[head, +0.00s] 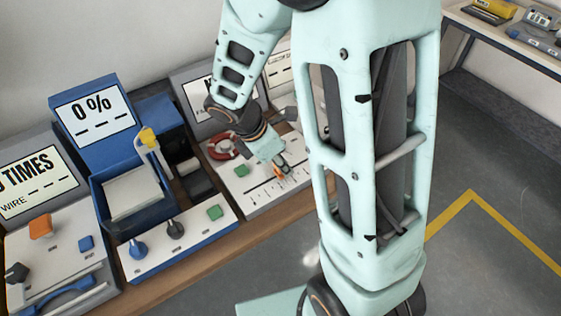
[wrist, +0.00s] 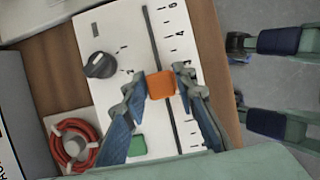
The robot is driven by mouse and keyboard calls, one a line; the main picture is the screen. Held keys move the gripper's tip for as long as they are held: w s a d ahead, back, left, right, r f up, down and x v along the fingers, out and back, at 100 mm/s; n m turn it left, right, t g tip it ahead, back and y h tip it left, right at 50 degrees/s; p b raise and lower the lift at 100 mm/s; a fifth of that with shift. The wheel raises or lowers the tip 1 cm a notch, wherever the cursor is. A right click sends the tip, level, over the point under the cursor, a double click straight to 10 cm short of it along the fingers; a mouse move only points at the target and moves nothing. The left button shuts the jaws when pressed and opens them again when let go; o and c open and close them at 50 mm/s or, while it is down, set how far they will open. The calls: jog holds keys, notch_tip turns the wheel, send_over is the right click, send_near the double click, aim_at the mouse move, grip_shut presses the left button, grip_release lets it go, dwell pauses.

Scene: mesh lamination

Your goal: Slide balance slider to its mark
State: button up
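The balance slider has an orange knob (wrist: 161,84) on a dark straight slot (wrist: 153,40) in a white panel (wrist: 85,30). A scale with ticks and numbers, 6 and 4 among them, runs beside the slot. The knob stands partway along the slot. My gripper (wrist: 161,80) has a finger on each side of the knob, and both appear to touch it. In the head view my gripper (head: 281,168) is low over the same panel, with a little orange showing at its tips. I cannot tell a separate target mark from the scale.
A black dial (wrist: 100,65), a green button (wrist: 137,145) and a red coil (wrist: 73,143) are near the slider. To the left in the head view are a blue machine (head: 92,90) reading 0 % and a panel with an orange knob (head: 41,227).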

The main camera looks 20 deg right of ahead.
grip_shut()
jog(key=shift+a, duration=0.15)
jog(key=s+a, duration=0.1)
jog(key=a, duration=0.2)
jog(key=s+a, duration=0.1)
jog(key=a, duration=0.2)
jog(key=s+a, duration=0.1)
jog(key=a, duration=0.2)
jog(key=shift+s+a, duration=0.1)
jog(key=shift+a, duration=0.3)
jog(key=shift+o, duration=2)
grip_release()
jog(key=shift+a, duration=0.1)
jog(key=shift+o, duration=0.4)
